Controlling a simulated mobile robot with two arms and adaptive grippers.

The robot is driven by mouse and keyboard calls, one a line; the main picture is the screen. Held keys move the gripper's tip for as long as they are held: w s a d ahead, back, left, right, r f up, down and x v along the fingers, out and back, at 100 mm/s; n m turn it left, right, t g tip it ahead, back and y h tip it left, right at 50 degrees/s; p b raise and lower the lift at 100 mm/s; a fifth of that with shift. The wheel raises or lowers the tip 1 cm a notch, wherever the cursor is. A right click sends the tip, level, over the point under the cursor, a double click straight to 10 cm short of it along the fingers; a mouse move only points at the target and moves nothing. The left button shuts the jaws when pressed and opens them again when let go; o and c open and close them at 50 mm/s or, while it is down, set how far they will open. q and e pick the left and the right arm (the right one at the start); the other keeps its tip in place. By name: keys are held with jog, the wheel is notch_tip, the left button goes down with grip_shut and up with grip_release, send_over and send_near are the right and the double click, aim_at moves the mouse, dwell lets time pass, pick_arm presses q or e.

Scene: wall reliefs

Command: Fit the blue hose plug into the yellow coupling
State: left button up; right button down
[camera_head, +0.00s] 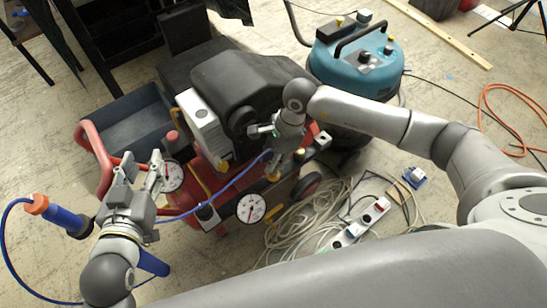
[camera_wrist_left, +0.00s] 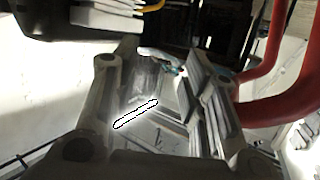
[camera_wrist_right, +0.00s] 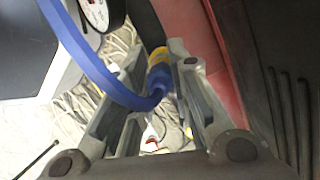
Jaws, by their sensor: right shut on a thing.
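The blue hose plug (camera_wrist_right: 158,80) shows between the fingers of my right gripper (camera_wrist_right: 155,92) in the right wrist view, with the blue hose bending away from it. Yellow of the coupling (camera_wrist_right: 157,54) shows right at the plug's far end; I cannot tell whether the plug is inside it or only in front of it. In the head view my right gripper (camera_head: 280,150) points down beside the red compressor, and a small yellow part (camera_head: 272,177) shows just below it. My left gripper (camera_head: 140,178) is open and empty; its spread fingers show in the left wrist view (camera_wrist_left: 160,95).
The red compressor (camera_head: 180,200) with its gauge (camera_head: 250,208) stands in the middle. A teal vacuum (camera_head: 355,60) stands behind. A grey bin (camera_head: 125,125) is behind my left gripper. Tangled cables and a power strip (camera_head: 362,222) lie on the floor to the right.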

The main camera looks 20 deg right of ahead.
pick_arm(q)
jog(key=shift+w+d+r+t, duration=0.1)
jog(key=shift+d+r+t, duration=0.05)
jog(key=shift+r+t, duration=0.15)
jog(key=shift+d+r, duration=0.1)
jog(key=shift+r, duration=0.2)
jog(key=shift+w, duration=0.1)
jog(key=shift+s+a+f+g, duration=0.2)
jog(key=shift+f+g, duration=0.1)
jog(key=shift+f, duration=0.25)
jog(key=shift+s+a+f+g, duration=0.15)
jog(key=shift+f+g, duration=0.15)
jog(key=shift+f, duration=0.25)
jog(key=shift+r, duration=0.15)
jog(key=shift+w+d+r+t, duration=0.15)
jog(key=shift+w+r+t, duration=0.05)
jog(key=shift+r+t, duration=0.25)
